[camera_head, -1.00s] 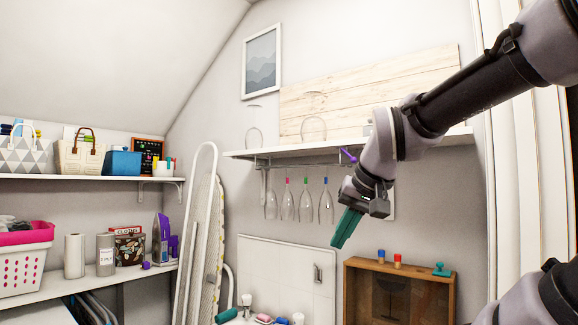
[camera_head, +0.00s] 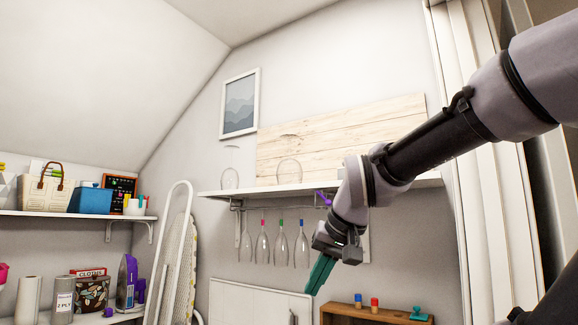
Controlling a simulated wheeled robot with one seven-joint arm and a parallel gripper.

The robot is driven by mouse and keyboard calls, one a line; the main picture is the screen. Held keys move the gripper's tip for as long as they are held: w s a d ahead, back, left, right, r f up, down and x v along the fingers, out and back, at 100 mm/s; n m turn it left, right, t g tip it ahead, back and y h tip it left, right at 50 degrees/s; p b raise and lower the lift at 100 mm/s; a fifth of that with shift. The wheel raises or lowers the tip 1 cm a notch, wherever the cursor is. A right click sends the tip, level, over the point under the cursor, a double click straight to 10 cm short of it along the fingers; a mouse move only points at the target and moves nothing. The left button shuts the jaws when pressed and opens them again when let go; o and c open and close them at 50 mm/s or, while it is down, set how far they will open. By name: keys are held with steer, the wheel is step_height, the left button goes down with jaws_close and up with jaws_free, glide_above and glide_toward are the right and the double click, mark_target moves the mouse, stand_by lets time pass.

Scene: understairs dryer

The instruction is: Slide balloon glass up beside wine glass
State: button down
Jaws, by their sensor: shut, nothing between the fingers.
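Two clear glasses stand upside down on the wall shelf (camera_head: 262,190), bowls down and feet up. The narrower left one looks like the wine glass (camera_head: 229,179). The wider right one looks like the balloon glass (camera_head: 289,173), in front of a pale wooden board. A clear gap lies between them. My gripper (camera_head: 318,276), with teal fingers, is shut and empty. It points down, below the shelf and to the right of the balloon glass in the picture, touching neither glass.
Several flutes (camera_head: 281,248) with coloured tips hang from a rack under the shelf, left of my gripper. A wooden box (camera_head: 375,318) with small coloured items is below right. A purple item (camera_head: 323,198) shows by the shelf edge. An ironing board (camera_head: 177,255) leans at left.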

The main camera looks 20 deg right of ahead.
steer(key=c, duration=1.5)
jaws_free()
steer(key=shift+c, duration=0.2)
steer(key=o, duration=0.5)
steer(key=shift+w+r, duration=0.1)
steer(key=shift+r, duration=0.05)
steer(key=shift+o, duration=1)
steer(key=w+a+r+m+t+y, duration=0.1)
steer(key=w+r+m, duration=0.5)
steer(key=w+r, duration=0.1)
steer(key=shift+w+r+t+y, duration=0.3)
steer(key=shift+r, duration=0.3)
steer(key=w+d+r+m+t+y, duration=0.1)
steer(key=w+d+r+m+t, duration=0.4)
steer(key=w+r+m, duration=0.8)
steer(key=w+d+r+m+t, duration=0.5)
steer(key=w+r+m, duration=0.55)
steer(key=r, duration=0.55)
steer(key=shift+n+g, duration=0.45)
steer(key=shift+g, duration=0.25)
steer(key=x, duration=0.7)
steer(key=d+x, duration=0.1)
steer(key=x, duration=0.2)
steer(key=shift+w+a+f, duration=0.1)
steer(key=shift+w+f, duration=0.1)
steer(key=shift+w, duration=0.15)
steer(key=shift+c, duration=0.4)
jaws_close()
